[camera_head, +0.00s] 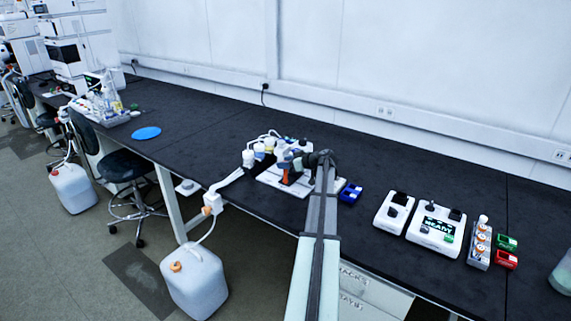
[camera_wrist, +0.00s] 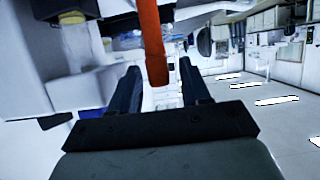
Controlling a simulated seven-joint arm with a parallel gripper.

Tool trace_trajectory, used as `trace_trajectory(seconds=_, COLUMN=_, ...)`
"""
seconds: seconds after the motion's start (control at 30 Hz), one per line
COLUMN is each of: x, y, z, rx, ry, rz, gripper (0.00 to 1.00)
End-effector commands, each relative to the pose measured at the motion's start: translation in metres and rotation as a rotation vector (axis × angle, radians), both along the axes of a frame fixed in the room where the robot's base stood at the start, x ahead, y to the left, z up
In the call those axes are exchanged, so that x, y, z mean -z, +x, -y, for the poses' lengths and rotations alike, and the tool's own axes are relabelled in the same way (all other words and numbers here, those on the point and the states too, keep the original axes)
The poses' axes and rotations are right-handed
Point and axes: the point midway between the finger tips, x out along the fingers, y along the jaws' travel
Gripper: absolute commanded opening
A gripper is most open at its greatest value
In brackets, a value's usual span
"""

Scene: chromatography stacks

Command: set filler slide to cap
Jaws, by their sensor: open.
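A white bench device on a white base plate (camera_head: 268,182) stands near the front edge of the black bench, partly hidden by my arm. An orange part (camera_head: 288,177) shows on it, beside my gripper. In the wrist view an orange lever-like bar (camera_wrist: 154,42) hangs down from the top, in line with the gap between the fingers of my gripper (camera_wrist: 160,68). My gripper is open. Whether the bar touches a finger cannot be told. A yellowish round cap (camera_wrist: 72,17) sits on a clear vessel at the upper left. I cannot tell which part is the filler slide.
A blue block (camera_head: 350,194) lies right of my arm. Farther right stand two white instruments, one with a lit display (camera_head: 437,225), a rack of orange-capped vials (camera_head: 480,243), and green and red blocks. A blue disc (camera_head: 146,133) lies left, with clear bench around it.

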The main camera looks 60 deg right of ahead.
Motion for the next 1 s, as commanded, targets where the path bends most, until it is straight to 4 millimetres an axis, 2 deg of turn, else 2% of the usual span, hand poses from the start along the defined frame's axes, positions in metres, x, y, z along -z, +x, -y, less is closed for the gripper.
trace_trajectory(seconds=0.37, x=0.0017, y=0.0043, z=-0.0003, rx=0.000, ry=0.000, rz=0.000, gripper=0.47)
trace_trajectory(seconds=0.87, x=0.0016, y=0.0041, z=-0.0002, rx=0.000, ry=0.000, rz=0.000, gripper=0.00)
trace_trajectory(seconds=1.0, x=0.0017, y=0.0041, z=-0.0003, rx=0.000, ry=0.000, rz=0.000, gripper=0.00)
